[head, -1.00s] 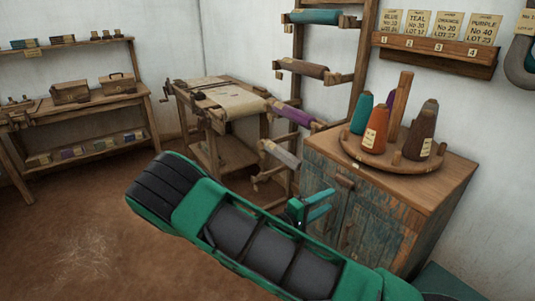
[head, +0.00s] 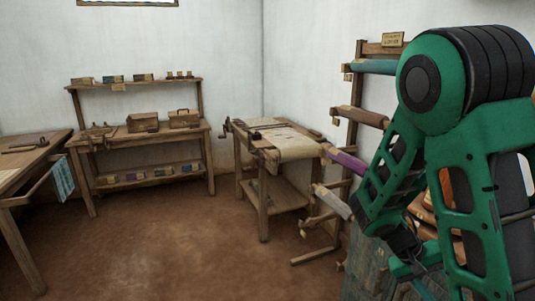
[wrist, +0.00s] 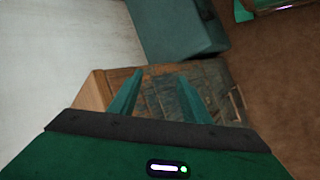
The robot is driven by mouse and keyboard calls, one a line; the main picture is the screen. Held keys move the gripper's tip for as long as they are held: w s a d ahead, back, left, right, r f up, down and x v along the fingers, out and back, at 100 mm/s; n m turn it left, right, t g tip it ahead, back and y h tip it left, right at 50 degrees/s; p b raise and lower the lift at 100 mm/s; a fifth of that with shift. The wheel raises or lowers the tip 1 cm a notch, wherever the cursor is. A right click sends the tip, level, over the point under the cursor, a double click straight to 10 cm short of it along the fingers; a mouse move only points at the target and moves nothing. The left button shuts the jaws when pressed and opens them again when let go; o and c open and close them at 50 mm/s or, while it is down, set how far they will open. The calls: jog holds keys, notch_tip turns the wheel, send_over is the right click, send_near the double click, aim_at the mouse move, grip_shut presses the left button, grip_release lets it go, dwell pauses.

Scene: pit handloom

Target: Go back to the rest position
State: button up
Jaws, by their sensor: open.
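My gripper (wrist: 155,95) is open and empty in the wrist view, its two teal fingers apart. Behind the fingers is the worn wooden cabinet (wrist: 220,85), with its weathered front showing. In the head view my green arm is folded up at the right, and my gripper (head: 418,278) is low at its end, in front of the cabinet (head: 362,262). The arm hides most of the cabinet and the cones on top of it.
A wooden loom-like frame (head: 262,180) stands mid-room beside a rack of cloth rolls (head: 357,115). A shelved bench (head: 150,135) is at the back wall, and a table (head: 25,160) is at the left. The brown floor (head: 190,250) between them is clear.

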jog(key=s+a+r+m+t+y, duration=0.1)
jog(key=s+r+y, duration=0.3)
jog(key=s, duration=0.4)
jog(key=s+a+r+m+t+y, duration=0.1)
jog(key=s+a+r+t+y, duration=0.1)
jog(key=s+a+r+y, duration=0.2)
jog(key=s+r, duration=0.3)
jog(key=shift+s+r, duration=0.3)
jog(key=shift+s, duration=0.1)
jog(key=shift+w+f, duration=0.25)
jog(key=shift+w, duration=0.4)
jog(key=shift+c, duration=0.6)
